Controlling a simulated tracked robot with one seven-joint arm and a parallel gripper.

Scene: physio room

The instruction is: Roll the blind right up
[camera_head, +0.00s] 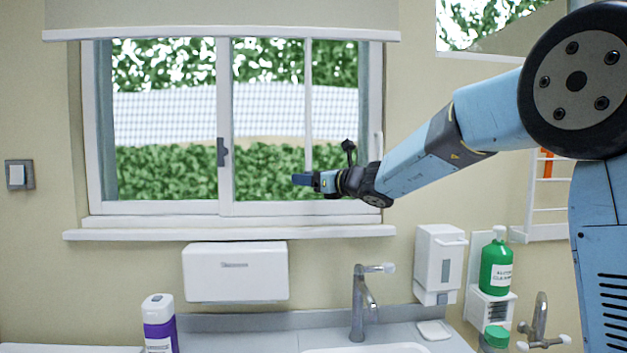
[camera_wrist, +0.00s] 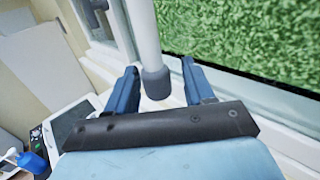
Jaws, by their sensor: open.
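The blind (camera_head: 225,14) is a beige sheet at the top of the window, with a pale bar along its lower edge. Most of the window below it is uncovered. A thin white rod (camera_head: 308,95) runs straight down from near that bar, in front of the right pane. My gripper (camera_head: 303,180) is at the rod's lower part. In the wrist view the rod (camera_wrist: 145,35), with a dark grey end cap, shows between the two blue fingers of my gripper (camera_wrist: 159,72). The fingers stand apart on either side of it. I cannot tell whether either finger touches it.
The window sill (camera_head: 230,233) juts out below. Under it are a white dispenser box (camera_head: 235,271), a tap (camera_head: 360,300) and a purple-and-white bottle (camera_head: 159,325). A soap dispenser (camera_head: 437,260) and a green bottle (camera_head: 496,265) are at the right.

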